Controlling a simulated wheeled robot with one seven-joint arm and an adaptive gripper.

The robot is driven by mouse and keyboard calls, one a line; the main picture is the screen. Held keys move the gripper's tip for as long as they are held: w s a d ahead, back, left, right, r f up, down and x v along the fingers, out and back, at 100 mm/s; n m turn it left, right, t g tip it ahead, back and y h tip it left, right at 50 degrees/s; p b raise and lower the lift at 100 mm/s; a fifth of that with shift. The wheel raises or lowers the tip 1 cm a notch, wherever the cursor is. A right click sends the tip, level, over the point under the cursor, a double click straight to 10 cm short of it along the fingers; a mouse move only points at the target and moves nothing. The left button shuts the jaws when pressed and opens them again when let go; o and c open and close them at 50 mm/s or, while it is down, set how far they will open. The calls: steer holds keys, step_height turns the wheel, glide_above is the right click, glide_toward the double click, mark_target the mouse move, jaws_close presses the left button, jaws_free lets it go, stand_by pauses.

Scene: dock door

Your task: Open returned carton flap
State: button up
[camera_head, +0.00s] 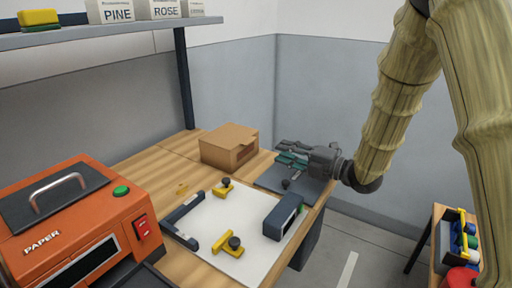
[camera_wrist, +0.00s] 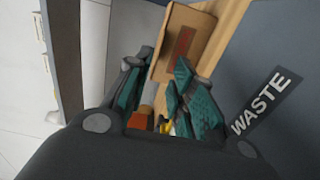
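The carton (camera_head: 228,146) is a small brown box on the wooden bench, toward the back, with a darker patch on its right-hand front face. It also shows in the wrist view (camera_wrist: 186,42), beyond my fingers, with a reddish-brown patch on the side facing me. Whether its flap stands apart from the box is too small to tell. My gripper (camera_head: 292,158) is to the right of the carton, over the dark panel at the bench's right edge. In the wrist view its teal-padded fingers (camera_wrist: 158,92) are spread with a gap between them, and nothing is held there.
An orange PAPER machine (camera_head: 70,225) fills the front left. A white mat (camera_head: 220,225) carries yellow-and-black clamps (camera_head: 230,244) and a dark block (camera_head: 283,217). A shelf (camera_head: 100,34) with labelled boxes hangs above. A WASTE label (camera_wrist: 266,98) shows in the wrist view.

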steer(key=shift+w+a, duration=0.35)
steer(key=shift+a, duration=0.2)
steer(key=p+x, duration=0.1)
steer(key=x, duration=0.8)
steer(key=shift+w+a, duration=0.1)
steer(key=shift+a, duration=0.05)
steer(key=shift+c, duration=0.5)
jaws_close()
